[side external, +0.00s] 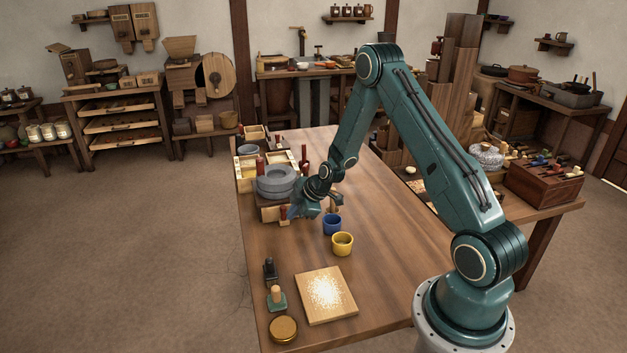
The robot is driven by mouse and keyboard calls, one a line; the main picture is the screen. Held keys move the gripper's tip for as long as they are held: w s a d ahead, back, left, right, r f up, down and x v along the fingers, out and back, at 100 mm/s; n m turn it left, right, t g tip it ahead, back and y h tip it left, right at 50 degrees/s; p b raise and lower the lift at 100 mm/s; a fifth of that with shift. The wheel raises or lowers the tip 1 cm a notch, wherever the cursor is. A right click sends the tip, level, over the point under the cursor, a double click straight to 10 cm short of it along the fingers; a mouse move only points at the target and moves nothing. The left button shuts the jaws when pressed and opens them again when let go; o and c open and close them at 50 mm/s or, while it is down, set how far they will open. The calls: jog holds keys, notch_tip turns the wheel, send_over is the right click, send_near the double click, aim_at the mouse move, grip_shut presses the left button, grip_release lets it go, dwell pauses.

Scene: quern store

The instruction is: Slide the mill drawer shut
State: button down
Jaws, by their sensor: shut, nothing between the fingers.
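My gripper (297,212) is shut and empty, low at the drawer's right front. I cannot tell whether its tips touch the drawer. My wrist hides part of the mill's right side.
A blue cup (332,225) and a yellow cup (342,243) stand right of my gripper. A board with pale flour (326,296), small stamps (277,298) and a brass lid (284,329) lie nearer the front. Wooden boxes (254,136) crowd behind the mill. The table's middle right is clear.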

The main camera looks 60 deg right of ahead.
jog(key=v, duration=1.1)
jog(key=shift+s+a+f, duration=0.3)
jog(key=shift+a, duration=0.3)
jog(key=shift+r, duration=0.1)
jog(key=s+a+r+m+g, duration=0.1)
jog(key=s+a+r+m, duration=0.35)
jog(key=a+r, duration=0.95)
jog(key=s+a+r+m, duration=0.2)
jog(key=s+a+r, duration=0.1)
jog(key=s, duration=0.6)
jog(key=s+a+r+m, duration=0.3)
jog(key=s+r, duration=0.3)
jog(key=s, duration=0.4)
jog(key=shift+r+g, duration=0.3)
